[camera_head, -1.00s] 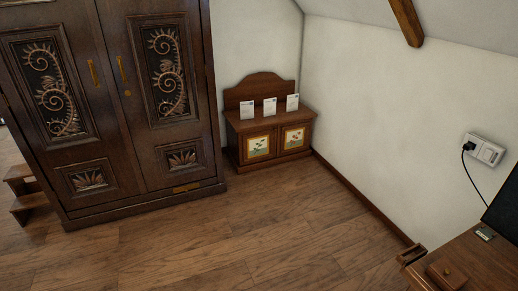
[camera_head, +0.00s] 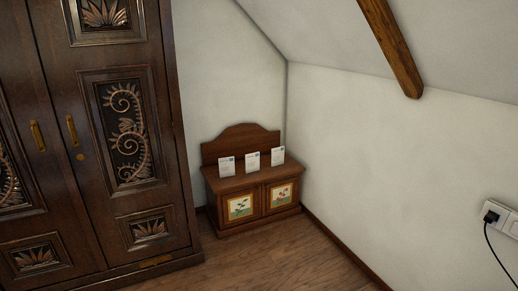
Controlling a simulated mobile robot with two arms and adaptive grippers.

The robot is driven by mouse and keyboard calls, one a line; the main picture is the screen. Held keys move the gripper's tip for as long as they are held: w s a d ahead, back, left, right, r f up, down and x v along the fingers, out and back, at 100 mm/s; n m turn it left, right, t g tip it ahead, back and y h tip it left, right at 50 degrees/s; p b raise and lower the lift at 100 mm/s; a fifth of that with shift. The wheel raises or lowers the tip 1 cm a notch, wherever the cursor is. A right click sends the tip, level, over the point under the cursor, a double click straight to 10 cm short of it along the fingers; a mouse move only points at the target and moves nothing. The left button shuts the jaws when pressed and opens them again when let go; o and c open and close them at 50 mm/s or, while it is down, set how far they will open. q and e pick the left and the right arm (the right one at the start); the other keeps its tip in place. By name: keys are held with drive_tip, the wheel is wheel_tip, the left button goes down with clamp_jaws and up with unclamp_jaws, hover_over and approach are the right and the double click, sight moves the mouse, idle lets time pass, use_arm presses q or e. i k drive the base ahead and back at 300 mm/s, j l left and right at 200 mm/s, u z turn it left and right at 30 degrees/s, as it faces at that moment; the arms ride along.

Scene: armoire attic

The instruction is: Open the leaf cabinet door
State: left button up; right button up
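A tall dark wooden armoire (camera_head: 168,120) stands at the left of the head view, with carved leaf and scroll panels on its two doors. The right door (camera_head: 92,165) and the left door (camera_head: 25,222) both look shut. Each has a brass vertical handle: the right handle (camera_head: 71,130) and the left handle (camera_head: 38,136) sit close to the middle seam. A keyhole plate (camera_head: 80,157) is below the right handle. The armoire's top and left side are cut off. Neither of my grippers is in view.
A low wooden chest (camera_head: 250,190) with painted panels and three white cards stands in the corner right of the armoire. A socket with a plug (camera_head: 495,217) is on the right wall. A sloped beam (camera_head: 392,45) is overhead. The wooden floor (camera_head: 270,262) in front is clear.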

sight(242, 205)
drive_tip(key=i+u, duration=0.25)
drive_tip(key=i, duration=0.85)
drive_tip(key=i+l+z, duration=0.15)
drive_tip(key=i+z, duration=0.2)
drive_tip(key=i, duration=0.2)
drive_tip(key=i+z, duration=0.3)
drive_tip(key=i, duration=0.3)
